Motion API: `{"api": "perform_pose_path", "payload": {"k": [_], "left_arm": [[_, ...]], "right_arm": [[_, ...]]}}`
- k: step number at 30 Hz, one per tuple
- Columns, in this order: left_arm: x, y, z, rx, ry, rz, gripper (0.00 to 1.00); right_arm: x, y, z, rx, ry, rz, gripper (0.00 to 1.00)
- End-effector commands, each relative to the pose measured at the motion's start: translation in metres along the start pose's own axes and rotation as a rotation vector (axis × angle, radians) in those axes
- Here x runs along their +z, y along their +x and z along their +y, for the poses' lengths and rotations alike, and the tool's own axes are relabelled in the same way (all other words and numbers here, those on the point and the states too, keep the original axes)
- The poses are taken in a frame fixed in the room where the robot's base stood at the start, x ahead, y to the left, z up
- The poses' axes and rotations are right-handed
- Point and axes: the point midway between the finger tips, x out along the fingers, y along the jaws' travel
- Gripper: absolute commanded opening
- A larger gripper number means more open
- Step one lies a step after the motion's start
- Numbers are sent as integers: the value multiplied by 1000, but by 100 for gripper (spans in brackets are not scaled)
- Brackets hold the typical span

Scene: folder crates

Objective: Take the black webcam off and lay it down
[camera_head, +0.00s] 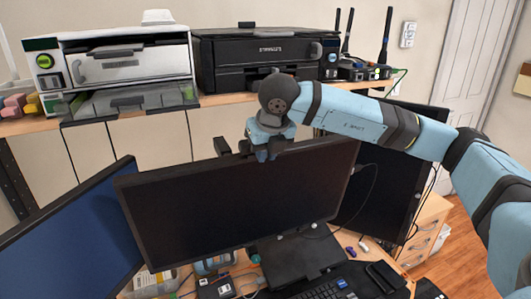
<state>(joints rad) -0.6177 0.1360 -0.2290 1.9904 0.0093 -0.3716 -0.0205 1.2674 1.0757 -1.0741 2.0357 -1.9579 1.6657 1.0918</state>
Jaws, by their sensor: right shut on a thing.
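A small black webcam (222,146) shows at the top edge of the middle monitor (240,207), just left of my right gripper. My right gripper (268,152) points down at that top edge, and it is shut on the webcam. The wrist and fingers hide part of the webcam and the exact contact. I cannot tell whether the webcam still touches the monitor. My left gripper is not in view.
A shelf above holds a white printer (120,62), a black printer (262,52) and a router with antennas (362,70). Other monitors stand left (75,240) and right (385,195). The desk holds a keyboard (328,289) and clutter in front.

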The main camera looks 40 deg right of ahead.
Motion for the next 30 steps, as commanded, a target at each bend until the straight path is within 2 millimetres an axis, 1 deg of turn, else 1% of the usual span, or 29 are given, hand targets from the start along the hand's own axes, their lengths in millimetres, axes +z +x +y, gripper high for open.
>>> {"api": "perform_pose_path", "payload": {"k": [24,30], "left_arm": [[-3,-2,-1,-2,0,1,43],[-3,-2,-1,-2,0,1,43]], "right_arm": [[6,-24,0,1,-1,0,0],[6,-26,0,1,-1,0,0]]}}
